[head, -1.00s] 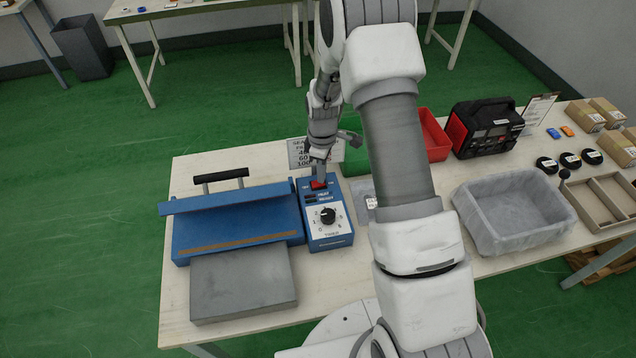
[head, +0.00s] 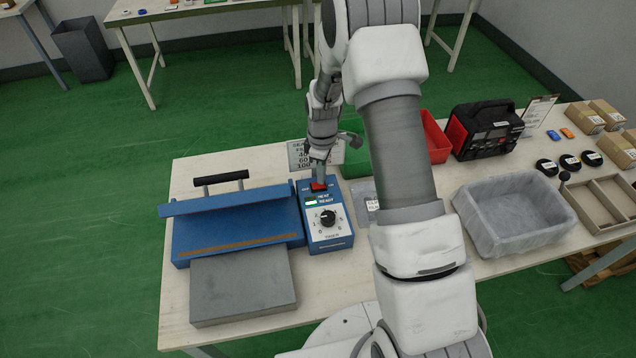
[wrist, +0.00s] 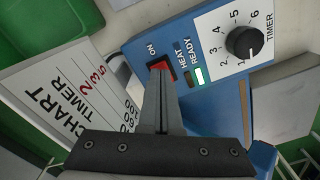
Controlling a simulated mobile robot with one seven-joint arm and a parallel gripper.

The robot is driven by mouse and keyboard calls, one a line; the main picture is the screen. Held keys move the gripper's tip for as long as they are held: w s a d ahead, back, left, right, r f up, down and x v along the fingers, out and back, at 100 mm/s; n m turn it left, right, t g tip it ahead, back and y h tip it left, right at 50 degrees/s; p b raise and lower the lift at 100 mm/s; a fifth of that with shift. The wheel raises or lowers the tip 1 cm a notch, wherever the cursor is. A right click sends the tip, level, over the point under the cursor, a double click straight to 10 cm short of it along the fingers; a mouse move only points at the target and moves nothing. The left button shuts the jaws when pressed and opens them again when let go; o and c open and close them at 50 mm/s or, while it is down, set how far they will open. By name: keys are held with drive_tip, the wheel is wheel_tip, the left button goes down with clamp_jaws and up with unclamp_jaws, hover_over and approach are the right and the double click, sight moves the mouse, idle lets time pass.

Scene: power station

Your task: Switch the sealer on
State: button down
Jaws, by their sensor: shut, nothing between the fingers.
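The blue sealer (head: 235,222) stands on the left of the wooden table with its bar raised a little. Its control box (head: 328,240) has a black timer knob (head: 327,217), which also shows in the wrist view (wrist: 243,42) with its mark near 1. The red switch (head: 318,187) is at the top of the box by the word ON. My gripper (wrist: 160,68) is shut and empty, its fingertips at the red switch (wrist: 166,72) and covering part of it. The READY light (wrist: 199,76) is lit whitish-green; the HEAT window (wrist: 185,79) looks dark.
A timer chart sign (head: 308,155) stands behind the box. A grey platform (head: 243,285) lies before the sealer. To the right are a lined grey bin (head: 513,215), a red bin (head: 434,137) and a black-and-red machine (head: 487,128).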

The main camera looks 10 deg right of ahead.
drive_tip(key=shift+r+p, duration=1.3)
drive_tip(key=shift+r, duration=1.5)
drive_tip(key=s+r+m+t, duration=0.1)
drive_tip(key=s+r+m, duration=0.3)
drive_tip(key=r, duration=0.7)
drive_tip(key=s+r+m+t, duration=0.2)
drive_tip(key=s+r, duration=0.3)
drive_tip(key=r, duration=0.7)
drive_tip(key=s+r+m+t, duration=0.1)
drive_tip(key=s+r+m, duration=0.2)
drive_tip(key=s, duration=0.6)
drive_tip(key=s+r+m+t, duration=0.1)
drive_tip(key=s+r+m, duration=0.2)
drive_tip(key=s, duration=0.6)
drive_tip(key=shift+r+t, duration=0.3)
drive_tip(key=shift+r, duration=0.5)
drive_tip(key=shift+w, duration=0.1)
